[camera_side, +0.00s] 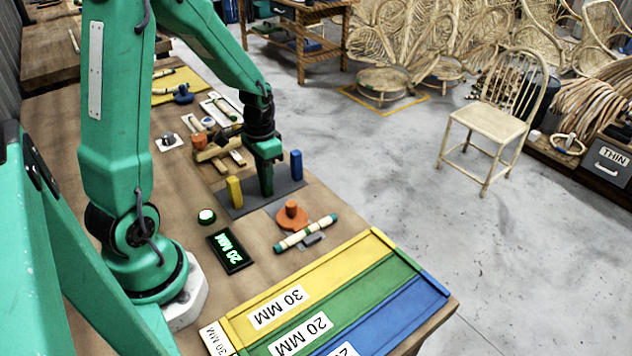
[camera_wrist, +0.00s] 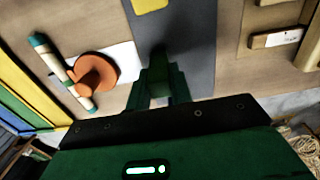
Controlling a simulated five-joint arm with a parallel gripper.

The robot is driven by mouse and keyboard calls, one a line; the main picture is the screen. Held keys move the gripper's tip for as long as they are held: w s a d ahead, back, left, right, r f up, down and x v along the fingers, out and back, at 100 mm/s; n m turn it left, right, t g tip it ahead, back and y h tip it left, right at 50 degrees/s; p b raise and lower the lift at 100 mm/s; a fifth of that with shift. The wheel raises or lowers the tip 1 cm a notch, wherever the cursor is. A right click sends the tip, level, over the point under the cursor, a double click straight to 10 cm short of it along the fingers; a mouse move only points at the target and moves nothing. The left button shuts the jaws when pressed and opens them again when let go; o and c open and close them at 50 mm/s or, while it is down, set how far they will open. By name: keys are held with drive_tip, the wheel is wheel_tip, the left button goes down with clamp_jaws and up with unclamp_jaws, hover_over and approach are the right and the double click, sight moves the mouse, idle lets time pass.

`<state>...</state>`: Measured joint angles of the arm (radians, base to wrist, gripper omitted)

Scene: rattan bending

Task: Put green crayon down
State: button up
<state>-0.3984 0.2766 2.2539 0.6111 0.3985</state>
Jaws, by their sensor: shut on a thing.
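My gripper (camera_side: 265,160) is shut on the green crayon (camera_side: 266,185), an upright green block. The crayon is over the dark grey mat (camera_side: 238,209), between the yellow block (camera_side: 234,192) and the blue block (camera_side: 296,165), which both stand upright on the mat. The crayon's lower end looks at or very near the mat; I cannot tell if it touches. In the wrist view the crayon (camera_wrist: 157,72) shows dark between the fingers of my gripper (camera_wrist: 160,90), mostly in shadow.
An orange round piece (camera_side: 291,215) and a pale rod with green ends (camera_side: 306,233) lie in front of the mat. A dark display reading 20 MM (camera_side: 231,249) is nearby. A yellow, green and blue tray (camera_side: 345,298) fills the table's front. A wooden jig (camera_side: 217,146) stands behind.

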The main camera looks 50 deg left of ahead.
drive_tip(key=o, duration=0.8)
drive_tip(key=shift+r, duration=0.15)
drive_tip(key=shift+r, duration=6)
drive_tip(key=shift+d, duration=0.1)
drive_tip(key=shift+s+d+r+t, duration=0.95)
drive_tip(key=shift+s+d+r, duration=0.5)
drive_tip(key=shift+d, duration=0.7)
drive_tip(key=shift+s+d+r+t, duration=0.9)
drive_tip(key=shift+s+d+r, duration=0.45)
drive_tip(key=shift+d, duration=0.85)
drive_tip(key=shift+s+d+r+t, duration=1.1)
drive_tip(key=shift+s+d, duration=0.55)
drive_tip(key=shift+d, duration=0.5)
drive_tip(key=shift+r, duration=0.1)
